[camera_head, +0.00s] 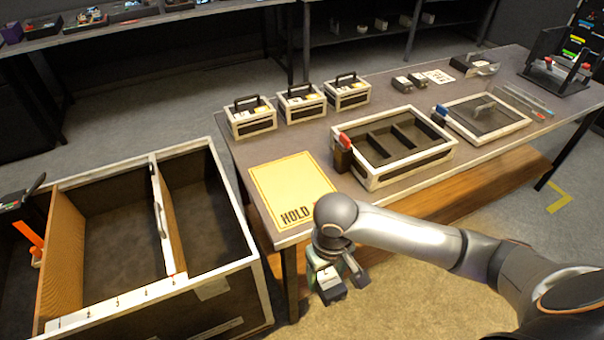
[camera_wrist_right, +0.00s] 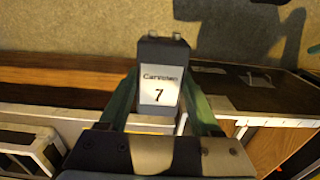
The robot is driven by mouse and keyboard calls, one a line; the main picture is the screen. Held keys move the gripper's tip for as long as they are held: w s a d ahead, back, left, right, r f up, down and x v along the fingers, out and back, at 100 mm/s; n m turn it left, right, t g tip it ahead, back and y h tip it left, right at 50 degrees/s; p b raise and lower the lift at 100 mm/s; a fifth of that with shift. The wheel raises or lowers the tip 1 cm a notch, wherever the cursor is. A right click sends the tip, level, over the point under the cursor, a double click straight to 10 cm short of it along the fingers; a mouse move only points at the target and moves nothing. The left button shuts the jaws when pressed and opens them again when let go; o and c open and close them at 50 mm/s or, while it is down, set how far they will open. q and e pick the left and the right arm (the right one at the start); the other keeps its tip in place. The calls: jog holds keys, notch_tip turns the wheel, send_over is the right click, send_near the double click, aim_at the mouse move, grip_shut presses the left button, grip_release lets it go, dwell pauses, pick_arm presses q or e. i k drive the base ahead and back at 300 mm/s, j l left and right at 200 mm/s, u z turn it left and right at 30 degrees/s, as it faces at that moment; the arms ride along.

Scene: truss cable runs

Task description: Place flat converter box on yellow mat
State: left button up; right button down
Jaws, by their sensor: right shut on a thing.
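The yellow mat (camera_head: 283,182), printed with HOLD, lies flat on the near left end of the table. Its visible surface is bare, and my right arm comes close to its lower right corner. My right gripper (camera_head: 335,282) is in front of the table's near edge, below the mat in the picture. It is shut on a dark flat converter box (camera_wrist_right: 151,52) with a white label that seems to read "Converter 7". In the right wrist view the box lies between the two greenish fingers, over the floor and table edge. My left gripper is not in view.
A white-rimmed divided tray (camera_head: 448,150) stands right of the mat, with a red-topped item at its left corner. Several handled cases (camera_head: 250,123) stand behind the mat. Two small dark boxes (camera_head: 401,83) lie farther back. A large open crate (camera_head: 110,303) stands left of the table.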

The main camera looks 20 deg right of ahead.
aim_at(292, 180)
jog(key=i+l, duration=0.1)
jog(key=l, duration=0.3)
jog(key=i+l, duration=0.1)
jog(key=l, duration=0.3)
jog(key=i+l, duration=0.15)
jog(key=i, duration=0.4)
